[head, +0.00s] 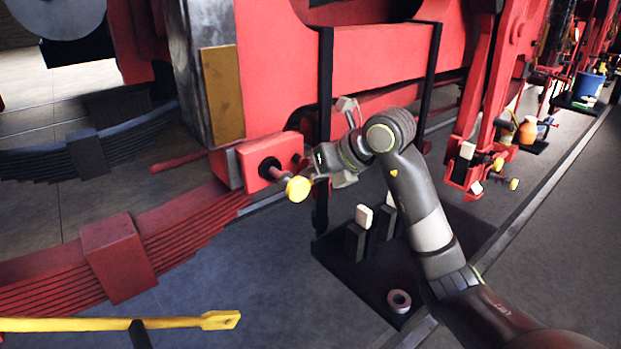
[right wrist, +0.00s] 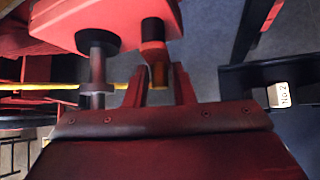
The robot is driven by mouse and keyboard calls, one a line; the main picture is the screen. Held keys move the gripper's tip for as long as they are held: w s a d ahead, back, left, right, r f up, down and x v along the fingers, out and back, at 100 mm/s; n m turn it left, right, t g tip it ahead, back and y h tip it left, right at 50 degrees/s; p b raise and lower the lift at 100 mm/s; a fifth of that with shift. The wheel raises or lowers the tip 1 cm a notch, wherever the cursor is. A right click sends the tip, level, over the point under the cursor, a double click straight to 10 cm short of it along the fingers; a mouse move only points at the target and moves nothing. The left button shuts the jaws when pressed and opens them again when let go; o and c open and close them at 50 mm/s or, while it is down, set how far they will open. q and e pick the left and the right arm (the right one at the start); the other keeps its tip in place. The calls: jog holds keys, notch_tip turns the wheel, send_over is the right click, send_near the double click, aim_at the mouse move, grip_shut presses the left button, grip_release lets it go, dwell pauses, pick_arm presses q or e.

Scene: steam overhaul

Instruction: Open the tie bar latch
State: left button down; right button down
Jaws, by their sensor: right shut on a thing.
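A red block (head: 268,162) sits on the red frame in the head view, with a black-collared shaft ending in a yellow knob (head: 298,188). My right gripper (head: 311,168) is just right of this knob, its fingertips partly hidden by the block and the wrist. My left gripper is not in view.
A black stand (head: 335,262) with pale-topped posts and a metal ring (head: 399,300) lies under my right arm. A red leaf spring (head: 118,258) and a yellow bar (head: 120,323) are at the lower left. A white label block (right wrist: 283,95) shows at right.

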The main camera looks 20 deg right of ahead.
jog(key=shift+f, duration=0.1)
jog(key=c, duration=1.4)
grip_release()
jog(key=shift+d, duration=0.15)
jog(key=shift+o, duration=0.2)
jog(key=b+v, duration=0.3)
jog(key=v, duration=1.4)
jog(key=shift+b, duration=0.4)
jog(key=shift+d, duration=0.1)
